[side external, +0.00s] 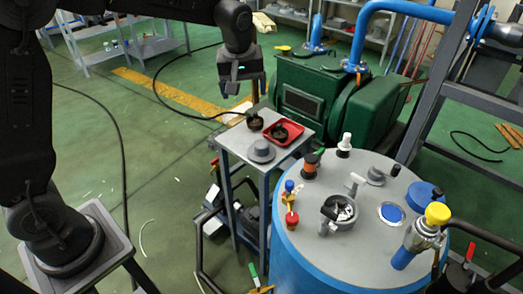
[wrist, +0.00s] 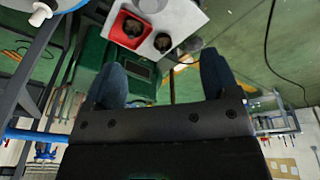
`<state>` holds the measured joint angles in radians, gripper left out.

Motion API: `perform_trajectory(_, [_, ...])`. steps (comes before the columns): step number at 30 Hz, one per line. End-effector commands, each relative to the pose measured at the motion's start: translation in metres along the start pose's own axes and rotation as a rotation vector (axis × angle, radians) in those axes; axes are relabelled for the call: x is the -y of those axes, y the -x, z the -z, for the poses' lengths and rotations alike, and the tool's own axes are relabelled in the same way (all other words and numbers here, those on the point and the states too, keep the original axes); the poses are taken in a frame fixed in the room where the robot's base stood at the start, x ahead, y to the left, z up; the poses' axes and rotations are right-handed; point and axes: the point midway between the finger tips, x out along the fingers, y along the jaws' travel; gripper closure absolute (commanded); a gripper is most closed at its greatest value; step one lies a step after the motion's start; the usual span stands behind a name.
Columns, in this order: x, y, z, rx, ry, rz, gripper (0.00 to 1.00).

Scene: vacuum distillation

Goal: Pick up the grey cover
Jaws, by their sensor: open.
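The grey cover (side external: 261,150) is a round, hat-like piece with a raised middle. It lies on the front part of a small grey table (side external: 232,143) in the side view. At the top edge of the wrist view a grey round shape, which looks like the cover (wrist: 152,5), is partly cut off. My gripper (side external: 243,92) hangs above and behind the table, well apart from the cover. In the wrist view my gripper (wrist: 162,66) has its two fingers spread with nothing between them.
A red tray (side external: 298,134) with a dark round piece in it and another dark piece (side external: 254,121) sit behind the cover. A blue tank (side external: 310,262) with several fittings stands right of the table. A green machine (side external: 300,88) stands behind it.

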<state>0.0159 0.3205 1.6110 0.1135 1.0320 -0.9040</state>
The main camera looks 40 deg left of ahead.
Motion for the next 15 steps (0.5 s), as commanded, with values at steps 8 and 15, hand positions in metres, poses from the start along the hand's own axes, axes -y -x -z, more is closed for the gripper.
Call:
perform_trajectory(8, [-0.043,-0.094,0.030,0.029,0.255,0.103,0.19])
perform_trajectory(15, [-0.050,-0.126,0.034,0.031,0.330,0.131,0.19])
